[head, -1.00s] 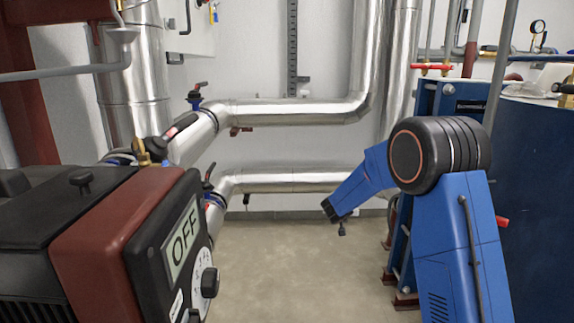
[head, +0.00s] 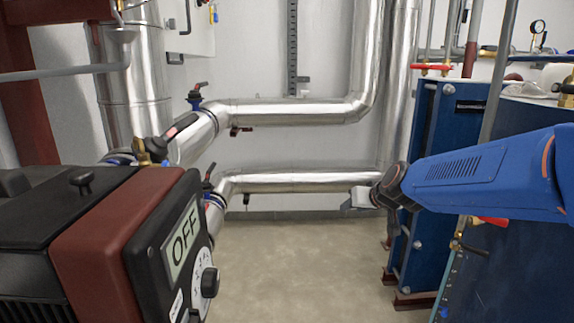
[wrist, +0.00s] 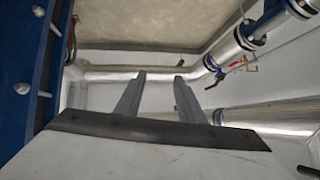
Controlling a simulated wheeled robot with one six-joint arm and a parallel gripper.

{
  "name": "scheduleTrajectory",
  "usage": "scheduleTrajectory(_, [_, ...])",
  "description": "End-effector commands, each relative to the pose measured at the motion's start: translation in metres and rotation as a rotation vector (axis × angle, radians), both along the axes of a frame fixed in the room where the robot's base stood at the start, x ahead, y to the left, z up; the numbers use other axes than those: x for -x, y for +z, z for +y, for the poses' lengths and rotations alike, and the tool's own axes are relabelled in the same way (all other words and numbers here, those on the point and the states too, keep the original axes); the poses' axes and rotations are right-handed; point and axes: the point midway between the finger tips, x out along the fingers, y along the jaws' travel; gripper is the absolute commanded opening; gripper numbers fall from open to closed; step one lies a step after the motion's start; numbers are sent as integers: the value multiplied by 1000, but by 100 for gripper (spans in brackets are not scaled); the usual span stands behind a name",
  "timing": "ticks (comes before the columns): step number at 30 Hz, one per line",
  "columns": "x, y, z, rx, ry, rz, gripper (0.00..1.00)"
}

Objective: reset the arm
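My blue arm (head: 470,172) reaches in from the right edge in the head view, roughly level, with a black joint (head: 391,186) at its left end. A small grey part shows just left of that joint, in front of the lower silver pipe; the fingers cannot be made out there. In the wrist view my gripper (wrist: 160,77) shows two grey fingers with a clear gap between them. Nothing is held between them.
A pump with a red and black housing (head: 115,235) and a display reading OFF stands at left. Silver pipes (head: 290,110) run along the back wall. A blue plate exchanger (head: 428,240) stands at right, close to my arm. The middle floor (head: 310,255) is clear.

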Motion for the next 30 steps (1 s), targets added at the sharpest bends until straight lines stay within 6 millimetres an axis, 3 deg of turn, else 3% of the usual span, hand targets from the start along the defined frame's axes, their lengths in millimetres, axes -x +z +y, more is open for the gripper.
scheduleTrajectory(1, [20,4,-2,1,10,14,35])
scheduleTrajectory(10, [136,-5,-18,35,46,150,35])
scheduleTrajectory(21, [279,-39,-57,124,-4,337,35])
scheduleTrajectory(27, [338,-59,-78,172,-59,418,35])
scheduleTrajectory(30, [354,-65,-85,187,-78,442,35])
